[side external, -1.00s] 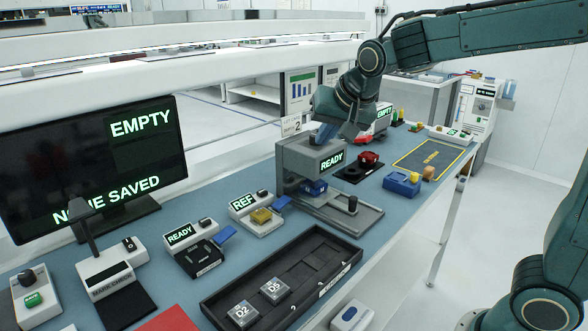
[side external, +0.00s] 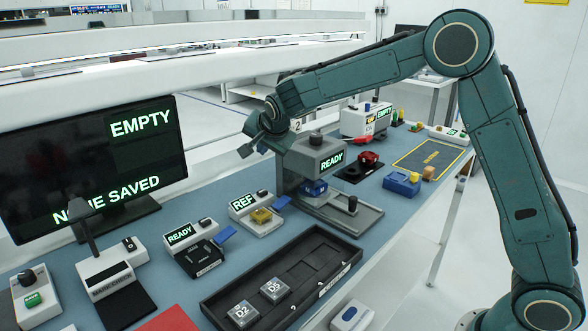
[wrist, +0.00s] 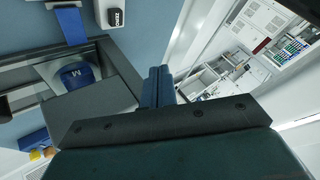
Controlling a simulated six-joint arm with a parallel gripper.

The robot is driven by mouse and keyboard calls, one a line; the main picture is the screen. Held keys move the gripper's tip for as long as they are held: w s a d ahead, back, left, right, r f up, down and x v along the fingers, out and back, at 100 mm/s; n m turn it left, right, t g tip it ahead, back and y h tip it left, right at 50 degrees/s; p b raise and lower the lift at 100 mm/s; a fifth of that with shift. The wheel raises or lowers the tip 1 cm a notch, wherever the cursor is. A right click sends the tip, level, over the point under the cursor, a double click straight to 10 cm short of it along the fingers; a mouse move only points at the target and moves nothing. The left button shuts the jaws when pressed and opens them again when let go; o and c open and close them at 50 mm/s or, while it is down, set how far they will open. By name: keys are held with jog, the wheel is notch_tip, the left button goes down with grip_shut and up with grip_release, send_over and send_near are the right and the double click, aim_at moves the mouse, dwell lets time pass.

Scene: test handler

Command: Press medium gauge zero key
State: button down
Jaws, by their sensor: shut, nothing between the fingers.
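A black key marked ZERO (wrist: 116,17) sits on a white unit at the top of the wrist view. A white REF unit (side external: 243,205) with a yellow block and a small black key (side external: 262,194) stands on the bench; I cannot tell if this is the same key. A grey READY station (side external: 300,160) holds a blue block, marked M in the wrist view (wrist: 78,75). My gripper (side external: 244,150) is shut and empty, in the air behind and left of the station. Its blue fingers (wrist: 157,72) are together, apart from the ZERO key.
A second READY unit (side external: 180,236) stands left of REF. A black tray (side external: 345,248) holds blocks D2 and D5. A monitor (side external: 30,150) stands at the left. A blue box (side external: 402,184) and yellow-edged mat (side external: 430,157) lie right. Some blue bench between units is clear.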

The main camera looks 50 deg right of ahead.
aim_at(263, 193)
jog(key=shift+w+f, duration=0.3)
jog(key=shift+w, duration=0.15)
jog(key=shift+f, duration=0.1)
jog(key=shift+f, duration=4.3)
jog(key=shift+f, duration=1)
dwell(0.7)
jog(key=shift+r, duration=1)
